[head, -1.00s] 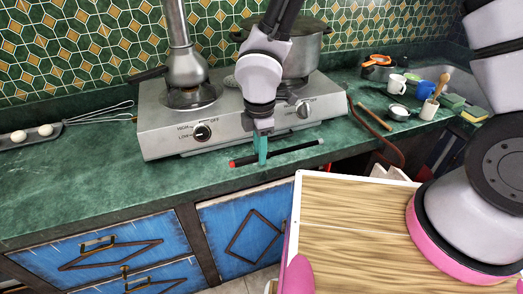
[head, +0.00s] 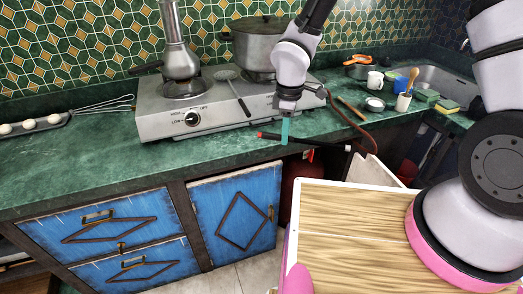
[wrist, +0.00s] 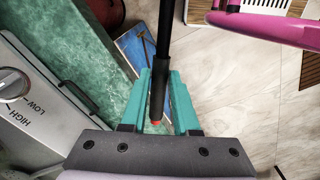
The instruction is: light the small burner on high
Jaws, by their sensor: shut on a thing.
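The gas hotplate (head: 225,122) stands on the green counter with two burners. Its left knob (head: 192,118) shows HIGH, LOW and OFF labels; the right knob is hidden by my arm in the head view. One knob with LOW and HIGH beside it shows in the wrist view (wrist: 12,85). My gripper (head: 285,136) is shut on a black stick-like lighter (head: 325,145) with a red end, held near the counter's front edge. In the wrist view the lighter (wrist: 163,45) lies between the teal fingers (wrist: 158,92), its red end towards the palm. I see no flame.
A metal pot (head: 181,58) stands on the left burner and a large lidded pot (head: 258,45) on the right. A skimmer (head: 240,95) lies between them. Mugs (head: 375,80) and a hose (head: 350,118) are to the right. The left counter front is clear.

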